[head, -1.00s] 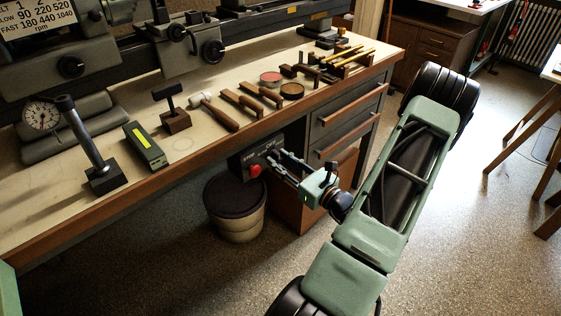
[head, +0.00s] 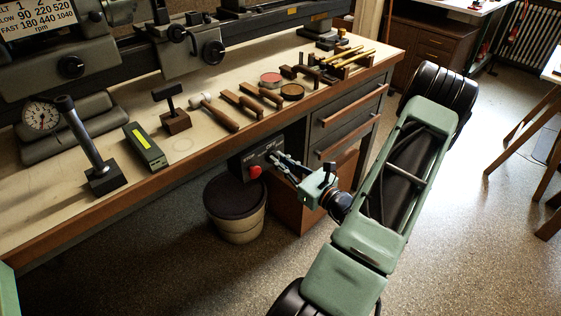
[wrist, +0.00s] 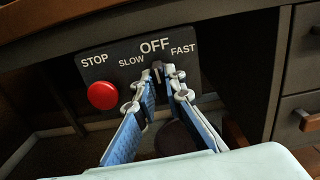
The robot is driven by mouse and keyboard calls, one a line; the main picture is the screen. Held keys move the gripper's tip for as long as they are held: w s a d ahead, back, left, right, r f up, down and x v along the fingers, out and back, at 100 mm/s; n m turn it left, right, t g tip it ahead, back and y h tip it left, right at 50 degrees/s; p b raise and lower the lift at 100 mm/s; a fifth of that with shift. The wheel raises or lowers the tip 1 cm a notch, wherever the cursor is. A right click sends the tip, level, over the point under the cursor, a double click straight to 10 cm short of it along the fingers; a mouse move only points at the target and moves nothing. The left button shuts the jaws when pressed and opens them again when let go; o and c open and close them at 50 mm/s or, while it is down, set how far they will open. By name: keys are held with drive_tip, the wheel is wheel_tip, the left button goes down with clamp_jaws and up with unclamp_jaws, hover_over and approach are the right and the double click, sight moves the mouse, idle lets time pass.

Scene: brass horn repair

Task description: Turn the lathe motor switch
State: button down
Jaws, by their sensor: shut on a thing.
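The lathe motor switch is a small dark knob (wrist: 157,70) on a dark panel (wrist: 105,68) under the bench edge. Its pointer stands upright, at the OFF label, between SLOW and FAST. My gripper (wrist: 159,78) has its two blue fingers on either side of the knob, shut on it. In the head view my gripper (head: 277,160) reaches to the panel (head: 252,158) from the right. The fingers hide the knob there. The fingertips cover part of the knob's sides in the wrist view.
A red STOP button (wrist: 103,95) sits left of the knob on the same panel. Drawers (head: 345,122) are to the right, and the wooden bench edge (head: 200,160) runs above. The floor at right is open.

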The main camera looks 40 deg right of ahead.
drive_tip(key=shift+a+f+n+b, duration=0.15)
drive_tip(key=shift+n+b, duration=0.9)
drive_tip(key=shift+n, duration=0.75)
drive_tip(key=shift+a+f+n+b, duration=0.1)
drive_tip(key=shift+n+b, duration=0.9)
drive_tip(key=shift+n, duration=0.8)
drive_tip(key=c, duration=2)
unclamp_jaws()
drive_tip(key=shift+r, duration=0.1)
drive_tip(key=shift+s, duration=0.1)
drive_tip(key=s, duration=0.8)
drive_tip(key=s+d, duration=0.1)
drive_tip(key=s, duration=0.3)
drive_tip(key=shift+w, duration=0.1)
